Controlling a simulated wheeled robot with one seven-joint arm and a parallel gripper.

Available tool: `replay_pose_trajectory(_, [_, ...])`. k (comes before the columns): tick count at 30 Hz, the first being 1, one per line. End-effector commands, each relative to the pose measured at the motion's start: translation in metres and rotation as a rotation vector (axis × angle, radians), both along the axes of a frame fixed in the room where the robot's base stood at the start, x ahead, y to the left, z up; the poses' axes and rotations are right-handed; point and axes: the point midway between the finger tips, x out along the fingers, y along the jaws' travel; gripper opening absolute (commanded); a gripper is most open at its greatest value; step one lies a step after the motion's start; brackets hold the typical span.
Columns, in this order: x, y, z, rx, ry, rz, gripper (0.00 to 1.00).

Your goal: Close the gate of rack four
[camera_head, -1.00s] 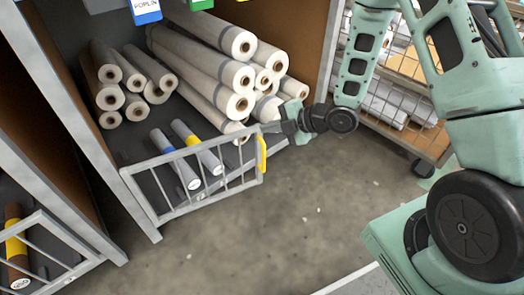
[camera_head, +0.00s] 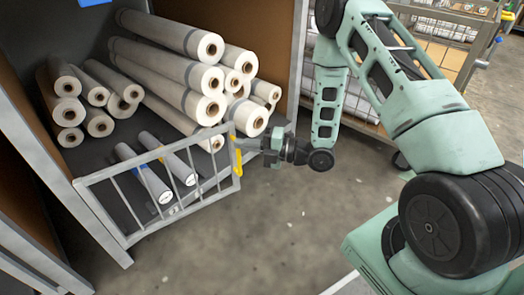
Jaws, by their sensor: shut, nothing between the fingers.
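The rack's barred grey gate (camera_head: 118,196) is hinged at the left post and stands at an angle out from the rack front, partly open. Its free end carries a yellow handle (camera_head: 237,155) and is apart from the right post. My gripper (camera_head: 256,147) is just right of the handle, at about its height. Its fingers are shut and empty, small and partly hard to make out. I cannot tell whether they touch the gate. No rack number is legible.
White fabric rolls (camera_head: 180,75) are stacked inside the rack (camera_head: 297,60). Two grey rolls with coloured bands (camera_head: 146,178) lie behind the gate bars. A wire-mesh cart (camera_head: 440,50) stands behind my arm. The floor (camera_head: 250,235) before the gate is clear.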

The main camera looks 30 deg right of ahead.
Motion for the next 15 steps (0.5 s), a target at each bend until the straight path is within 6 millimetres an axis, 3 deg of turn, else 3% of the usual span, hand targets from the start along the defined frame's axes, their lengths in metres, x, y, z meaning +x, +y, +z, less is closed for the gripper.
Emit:
replay_pose_trajectory(2, [0.011, 0.013, -0.003, 0.000, -0.005, 0.003, 0.00])
replay_pose_trajectory(9, [0.043, 0.015, -0.002, -0.002, -0.004, 0.000, 0.00])
replay_pose_trajectory(15, [0.051, 0.016, 0.000, -0.001, -0.001, -0.001, 0.00])
